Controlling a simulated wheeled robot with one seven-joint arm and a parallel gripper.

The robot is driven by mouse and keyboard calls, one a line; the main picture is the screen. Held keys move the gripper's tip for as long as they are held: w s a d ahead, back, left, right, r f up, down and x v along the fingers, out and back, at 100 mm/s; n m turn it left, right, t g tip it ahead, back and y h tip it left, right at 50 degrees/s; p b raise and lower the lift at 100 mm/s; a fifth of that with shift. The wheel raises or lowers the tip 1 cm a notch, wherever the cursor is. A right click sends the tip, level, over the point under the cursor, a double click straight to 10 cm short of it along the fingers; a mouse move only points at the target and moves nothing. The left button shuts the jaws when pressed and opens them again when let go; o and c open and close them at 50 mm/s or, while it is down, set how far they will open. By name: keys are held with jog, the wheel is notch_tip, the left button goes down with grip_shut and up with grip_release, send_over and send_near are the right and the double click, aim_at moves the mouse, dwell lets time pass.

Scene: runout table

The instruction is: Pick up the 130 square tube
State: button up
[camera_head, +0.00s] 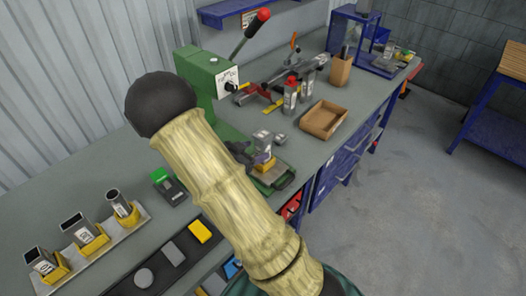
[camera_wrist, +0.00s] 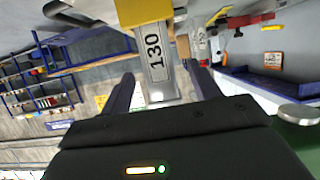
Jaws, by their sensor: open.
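The 130 square tube (camera_wrist: 154,55) is a grey metal tube with "130" in black on its side. In the wrist view it stands in a yellow holder and appears upside down, between my two dark fingers. My gripper (camera_wrist: 162,92) is open around it, with visible gaps on both sides. In the head view the tube (camera_head: 262,139) stands in its yellow holder on the green machine's base. My gripper (camera_head: 241,152) is beside it there, largely hidden behind my arm.
Other tubes in yellow holders stand on a light tray (camera_head: 102,243) at the left. The green press (camera_head: 211,82) with its red-knobbed lever rises behind my arm. Open floor lies beyond the bench.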

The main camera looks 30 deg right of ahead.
aim_at(258, 150)
jog(key=shift+p+x, duration=0.65)
jog(key=shift+x, duration=2)
jog(key=shift+s+a+f, duration=0.1)
jog(key=shift+s, duration=0.05)
grip_shut()
notch_tip(258, 150, up, 10)
jog(key=shift+r, duration=0.1)
